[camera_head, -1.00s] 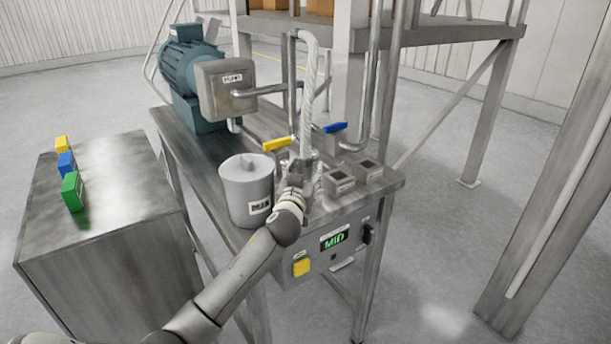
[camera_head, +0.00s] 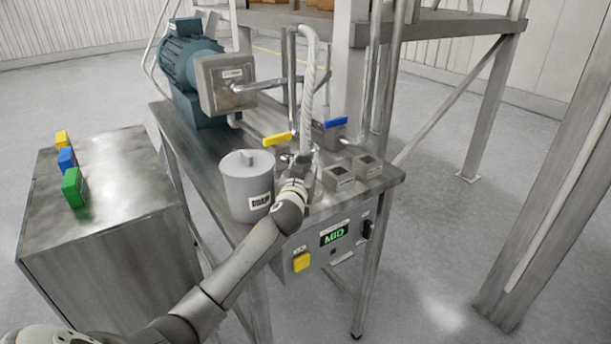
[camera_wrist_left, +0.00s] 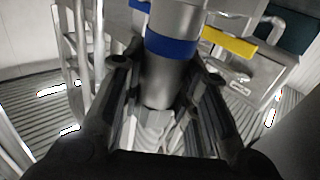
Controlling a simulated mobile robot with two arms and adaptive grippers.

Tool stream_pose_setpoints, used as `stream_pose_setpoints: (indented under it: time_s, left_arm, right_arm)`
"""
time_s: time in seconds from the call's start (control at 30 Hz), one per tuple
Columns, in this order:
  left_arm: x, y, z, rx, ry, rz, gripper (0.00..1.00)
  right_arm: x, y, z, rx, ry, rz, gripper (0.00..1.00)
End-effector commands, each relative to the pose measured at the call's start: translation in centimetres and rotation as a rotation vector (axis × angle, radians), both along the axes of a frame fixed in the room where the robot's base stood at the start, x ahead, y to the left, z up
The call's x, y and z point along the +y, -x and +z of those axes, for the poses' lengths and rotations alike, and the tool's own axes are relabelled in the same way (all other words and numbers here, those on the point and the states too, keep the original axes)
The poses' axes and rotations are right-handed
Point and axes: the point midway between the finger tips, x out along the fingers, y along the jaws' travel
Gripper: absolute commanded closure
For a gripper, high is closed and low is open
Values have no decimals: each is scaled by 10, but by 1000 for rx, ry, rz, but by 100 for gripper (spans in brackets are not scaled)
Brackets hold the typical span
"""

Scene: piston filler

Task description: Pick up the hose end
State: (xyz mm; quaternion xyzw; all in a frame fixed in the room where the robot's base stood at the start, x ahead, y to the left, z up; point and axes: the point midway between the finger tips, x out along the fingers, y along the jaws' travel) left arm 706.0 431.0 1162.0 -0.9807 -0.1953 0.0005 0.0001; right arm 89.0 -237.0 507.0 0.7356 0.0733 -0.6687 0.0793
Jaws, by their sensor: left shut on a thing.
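The white braided hose (camera_head: 309,85) arches down from a pipe at the back of the steel table. Its end (camera_wrist_left: 165,80) is a grey metal cylinder with a blue band in the left wrist view. My left gripper (camera_head: 297,172) is at the lower end of the hose, above the table. In the left wrist view my left gripper (camera_wrist_left: 158,95) has a finger on each side of the metal end and is shut on it. The wrist partly hides the hose end in the head view. My right gripper is not in view.
A grey lidded drain pot (camera_head: 247,190) stands just left of the gripper. Two small grey socket blocks (camera_head: 338,178) sit to its right. Yellow (camera_head: 277,142) and blue (camera_head: 336,123) valve handles are behind. A control box reading MID (camera_head: 333,236) hangs in front.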

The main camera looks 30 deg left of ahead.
Motion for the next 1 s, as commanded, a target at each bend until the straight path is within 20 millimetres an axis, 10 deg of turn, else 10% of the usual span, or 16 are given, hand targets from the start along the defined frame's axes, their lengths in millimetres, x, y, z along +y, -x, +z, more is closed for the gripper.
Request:
stream_pose_setpoints:
  time_s: [0.27,1.0]
  left_arm:
    - [0,0,8,-6,-1,0,100]
    - [0,0,120,-4,-1,-1,100]
  right_arm:
    - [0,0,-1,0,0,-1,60]
    - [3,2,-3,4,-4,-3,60]
